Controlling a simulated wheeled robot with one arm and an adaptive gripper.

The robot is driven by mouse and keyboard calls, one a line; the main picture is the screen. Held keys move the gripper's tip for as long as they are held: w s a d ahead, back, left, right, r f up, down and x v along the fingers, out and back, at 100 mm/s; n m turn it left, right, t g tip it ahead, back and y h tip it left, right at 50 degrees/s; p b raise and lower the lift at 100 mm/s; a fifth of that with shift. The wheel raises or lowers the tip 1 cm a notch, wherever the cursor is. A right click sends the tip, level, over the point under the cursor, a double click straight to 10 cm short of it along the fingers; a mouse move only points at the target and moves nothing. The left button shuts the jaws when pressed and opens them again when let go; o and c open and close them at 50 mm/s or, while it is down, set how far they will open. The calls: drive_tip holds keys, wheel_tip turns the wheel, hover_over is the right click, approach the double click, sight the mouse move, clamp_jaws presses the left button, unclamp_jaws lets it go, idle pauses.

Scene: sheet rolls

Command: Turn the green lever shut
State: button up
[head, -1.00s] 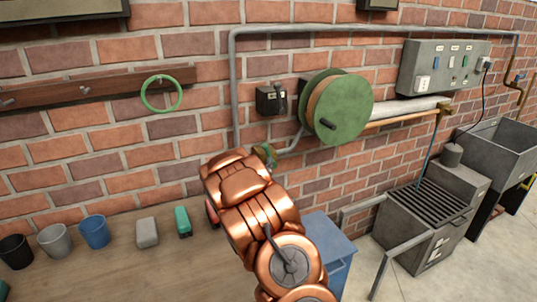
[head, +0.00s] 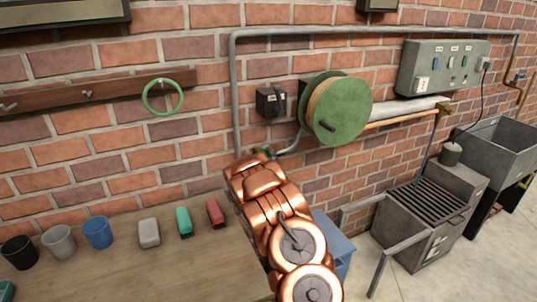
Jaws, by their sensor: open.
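A small green part (head: 264,151), which looks like the green lever, shows at the pipe left of the hose reel, just above my arm. Most of it is hidden behind my copper arm, so I cannot tell its angle. My arm reaches up from the bottom toward the wall and ends in front of this spot. My gripper is hidden behind the arm's own links. I cannot see whether it touches the lever.
A green hose reel (head: 337,108) and a black box (head: 270,102) are on the brick wall close by. The bench (head: 150,270) below carries cups and grey, teal and red (head: 215,213) blocks. A blue cabinet (head: 333,242) stands right of my arm.

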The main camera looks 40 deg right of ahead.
drive_tip(key=shift+w+d, duration=0.1)
drive_tip(key=shift+d, duration=0.05)
clamp_jaws()
idle(0.4)
idle(0.4)
